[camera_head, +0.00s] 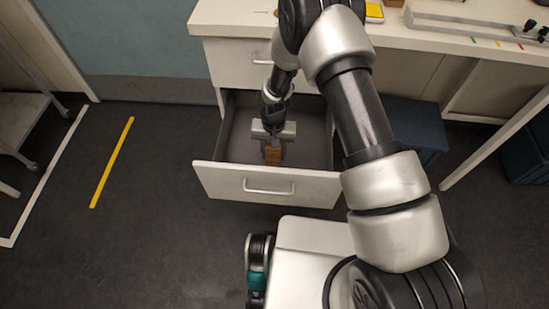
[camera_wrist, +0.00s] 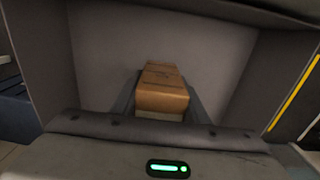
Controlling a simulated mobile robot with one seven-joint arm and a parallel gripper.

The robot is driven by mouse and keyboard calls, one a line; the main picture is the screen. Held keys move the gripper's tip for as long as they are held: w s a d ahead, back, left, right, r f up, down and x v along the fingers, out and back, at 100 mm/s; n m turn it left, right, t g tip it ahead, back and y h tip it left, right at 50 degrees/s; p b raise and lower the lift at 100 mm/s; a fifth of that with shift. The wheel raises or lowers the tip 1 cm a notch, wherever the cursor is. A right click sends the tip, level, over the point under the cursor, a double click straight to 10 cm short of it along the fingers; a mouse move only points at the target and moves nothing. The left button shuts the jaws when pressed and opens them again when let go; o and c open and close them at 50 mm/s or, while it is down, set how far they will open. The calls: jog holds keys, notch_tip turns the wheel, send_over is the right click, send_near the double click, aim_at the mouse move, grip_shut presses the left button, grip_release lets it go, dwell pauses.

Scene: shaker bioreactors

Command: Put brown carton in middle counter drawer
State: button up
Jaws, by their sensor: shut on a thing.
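The brown carton (camera_head: 272,155) is small and box-shaped, held between the fingers of my gripper (camera_head: 273,146). In the wrist view the carton (camera_wrist: 161,90) shows between the two dark fingers (camera_wrist: 160,103), over the drawer's grey floor. My gripper is shut on it and points down inside the open middle drawer (camera_head: 265,184) of the white counter. Whether the carton touches the drawer floor I cannot tell. No other thing shows in the drawer, though my arm hides part of its right side.
A closed drawer (camera_head: 236,62) sits above the open one, under the white countertop (camera_head: 225,17). A metal fixture (camera_head: 470,22) stands on the counter at the right. A blue bin (camera_head: 414,122) is on the floor right of the drawer. The floor at left is clear beside a yellow line (camera_head: 112,162).

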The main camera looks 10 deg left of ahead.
aim_at(274, 159)
jog(key=shift+f+b, duration=0.6)
jog(key=shift+f, duration=1.75)
jog(key=shift+f, duration=0.2)
jog(key=o, duration=1.1)
jog(key=shift+o, duration=0.2)
